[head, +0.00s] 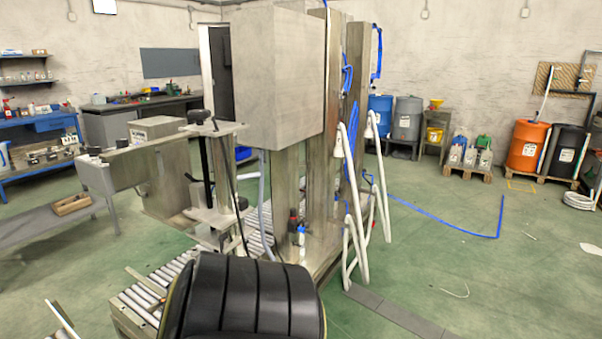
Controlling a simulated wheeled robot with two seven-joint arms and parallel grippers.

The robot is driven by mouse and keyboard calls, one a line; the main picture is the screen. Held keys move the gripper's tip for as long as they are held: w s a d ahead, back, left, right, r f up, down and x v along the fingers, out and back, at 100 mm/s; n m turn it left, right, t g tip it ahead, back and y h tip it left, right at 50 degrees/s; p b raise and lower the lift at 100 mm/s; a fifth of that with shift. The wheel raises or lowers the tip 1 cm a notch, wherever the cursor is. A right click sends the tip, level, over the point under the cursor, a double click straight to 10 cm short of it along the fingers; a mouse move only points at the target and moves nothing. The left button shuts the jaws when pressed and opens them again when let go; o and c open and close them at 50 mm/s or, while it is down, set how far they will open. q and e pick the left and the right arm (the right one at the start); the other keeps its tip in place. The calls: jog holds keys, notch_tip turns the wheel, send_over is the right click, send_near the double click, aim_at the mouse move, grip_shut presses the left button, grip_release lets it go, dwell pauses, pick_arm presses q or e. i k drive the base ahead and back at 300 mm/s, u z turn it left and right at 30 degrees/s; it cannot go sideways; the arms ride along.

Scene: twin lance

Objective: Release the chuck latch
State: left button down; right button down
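Neither of my grippers is in the head view. No part is clear enough to name as the chuck latch. A tall machine with a grey metal cabinet (282,75) stands in the middle. Left of it is a steel fixture with an upper plate (217,129), a black upright rod (206,172) and a lower plate (212,217). I cannot tell whether this fixture is the chuck, or whether any latch on it is open or shut. White curved tubes (350,190) stand at the machine's right side.
A black ribbed curved object (250,300) fills the bottom centre, in front of a roller conveyor (148,297). A grey bench (40,212) holds a wooden tray (72,204) at left. Orange (528,145) and blue (380,115) drums stand at the back. Green floor at right is mostly clear.

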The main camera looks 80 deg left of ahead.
aim_at(135, 189)
jog(key=k, duration=2.1)
jog(key=u, duration=1.8)
